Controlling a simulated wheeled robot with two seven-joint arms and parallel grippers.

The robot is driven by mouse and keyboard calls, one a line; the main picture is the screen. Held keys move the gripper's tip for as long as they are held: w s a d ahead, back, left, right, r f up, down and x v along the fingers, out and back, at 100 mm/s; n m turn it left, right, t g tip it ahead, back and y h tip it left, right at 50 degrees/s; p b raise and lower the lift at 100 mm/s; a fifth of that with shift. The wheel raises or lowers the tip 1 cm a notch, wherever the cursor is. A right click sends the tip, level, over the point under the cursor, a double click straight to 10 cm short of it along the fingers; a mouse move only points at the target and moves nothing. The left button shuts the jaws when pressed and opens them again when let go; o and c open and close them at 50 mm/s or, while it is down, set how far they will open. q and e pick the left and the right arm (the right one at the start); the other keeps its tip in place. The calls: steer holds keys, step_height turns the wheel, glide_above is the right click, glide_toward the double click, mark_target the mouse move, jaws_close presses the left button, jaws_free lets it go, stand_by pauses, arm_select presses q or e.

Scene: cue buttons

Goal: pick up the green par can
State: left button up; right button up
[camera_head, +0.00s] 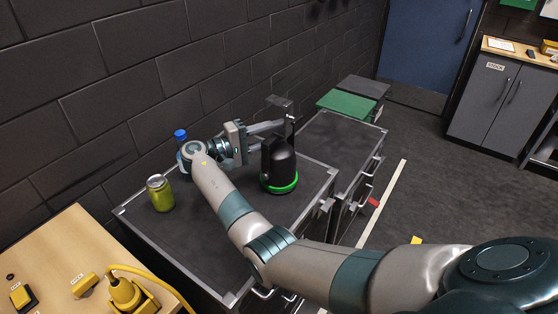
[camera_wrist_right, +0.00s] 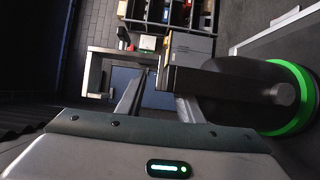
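The green par can (camera_head: 279,168), a black lamp body with a glowing green ring at its base, stands upright on the dark top of the cabinet. My right gripper (camera_head: 284,122) reaches in from the left at the height of the can's top. Its two fingers are apart, beside and partly behind the can and its dark bracket. In the right wrist view the can (camera_wrist_right: 240,88) fills the right side, and a dark bar crosses in front of one finger. Background shows between the fingers; contact with the can is unclear. My left gripper is out of view.
A yellow-green jar (camera_head: 160,194) and a blue-capped bottle (camera_head: 181,137) stand on the cabinet, left of the can. A wooden table (camera_head: 60,245) with yellow devices and a cable is at lower left. A green-topped box (camera_head: 346,104) lies beyond. The brick wall runs behind.

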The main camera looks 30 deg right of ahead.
steer(key=shift+d+f, duration=0.1)
steer(key=shift+d, duration=0.45)
jaws_close()
stand_by(1.2)
